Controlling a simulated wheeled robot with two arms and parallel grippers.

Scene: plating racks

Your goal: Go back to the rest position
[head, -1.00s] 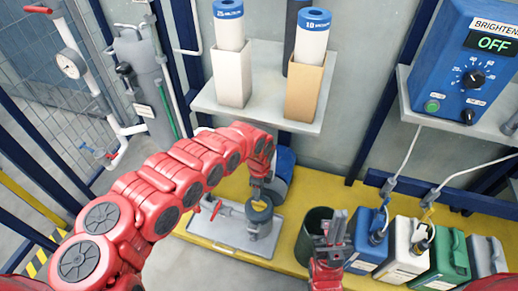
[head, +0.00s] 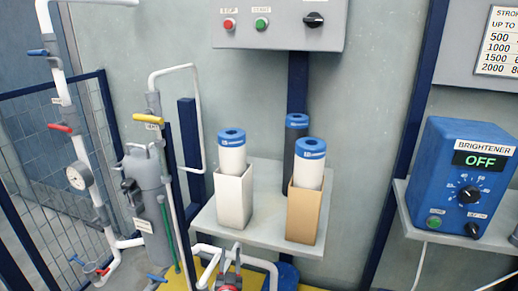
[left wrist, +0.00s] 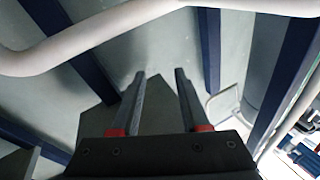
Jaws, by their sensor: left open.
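My right gripper is not in view.
A white pipe (left wrist: 95,32) crosses the top of the left wrist view, near the fingers. A grey shelf (head: 268,230) bears white and tan cartridge holders. A blue brightener box (head: 450,180) stands at the right. A grey control panel (head: 280,38) is above.

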